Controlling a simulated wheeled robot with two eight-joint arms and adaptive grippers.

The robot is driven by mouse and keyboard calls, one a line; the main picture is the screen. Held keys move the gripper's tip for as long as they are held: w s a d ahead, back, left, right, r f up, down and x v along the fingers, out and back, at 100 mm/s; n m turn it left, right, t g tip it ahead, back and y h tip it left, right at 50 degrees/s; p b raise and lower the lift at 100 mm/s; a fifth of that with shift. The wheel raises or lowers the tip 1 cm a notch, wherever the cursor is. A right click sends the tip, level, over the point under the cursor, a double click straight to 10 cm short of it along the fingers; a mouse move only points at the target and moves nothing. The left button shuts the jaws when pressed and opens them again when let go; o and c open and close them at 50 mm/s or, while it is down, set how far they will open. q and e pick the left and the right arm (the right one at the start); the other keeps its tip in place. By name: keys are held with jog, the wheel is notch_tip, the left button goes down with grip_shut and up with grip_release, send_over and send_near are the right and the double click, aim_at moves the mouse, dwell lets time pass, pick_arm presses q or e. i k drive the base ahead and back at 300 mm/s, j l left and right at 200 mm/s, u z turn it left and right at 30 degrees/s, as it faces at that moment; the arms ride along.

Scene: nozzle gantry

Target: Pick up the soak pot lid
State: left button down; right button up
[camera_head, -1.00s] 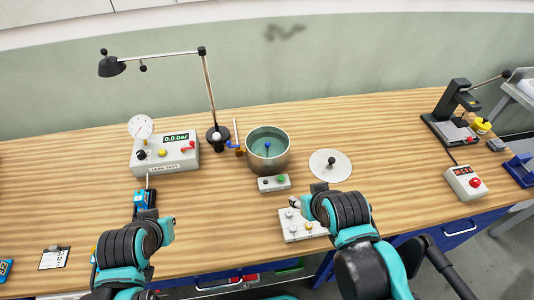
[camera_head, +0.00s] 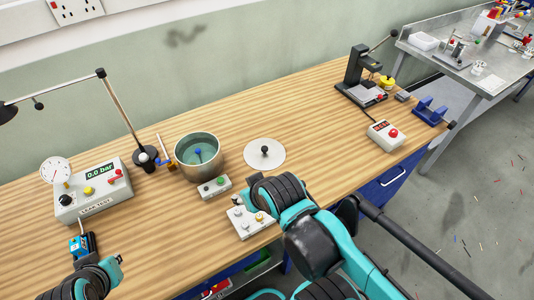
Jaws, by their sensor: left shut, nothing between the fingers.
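The soak pot lid (camera_head: 265,156) is a flat whitish disc with a black knob at its centre, lying on the wooden bench right of the metal pot. The open pot (camera_head: 198,163) holds greenish liquid with a blue item in it. My left gripper (camera_head: 89,257) is shut and empty at the lower left, by a small blue block, far from the lid; its wrist partly hides it. My right arm's wrist (camera_head: 276,190) is just below the lid in the picture, and its fingers are hidden from view.
A leak test box (camera_head: 92,192) with a gauge stands at left. A lamp stand (camera_head: 145,156) is beside the pot. A small button box (camera_head: 215,188) and a grey panel (camera_head: 243,222) lie in front. A black press (camera_head: 358,75) stands far right. Bench behind the lid is clear.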

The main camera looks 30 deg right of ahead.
aim_at(265, 155)
jog(key=l+u, duration=0.15)
jog(key=l, duration=0.3)
jog(key=k+l+u, duration=0.1)
jog(key=l, duration=0.3)
jog(key=k+l+u, duration=0.15)
jog(key=l, duration=0.3)
jog(key=k+l+u, duration=0.15)
jog(key=l, duration=0.25)
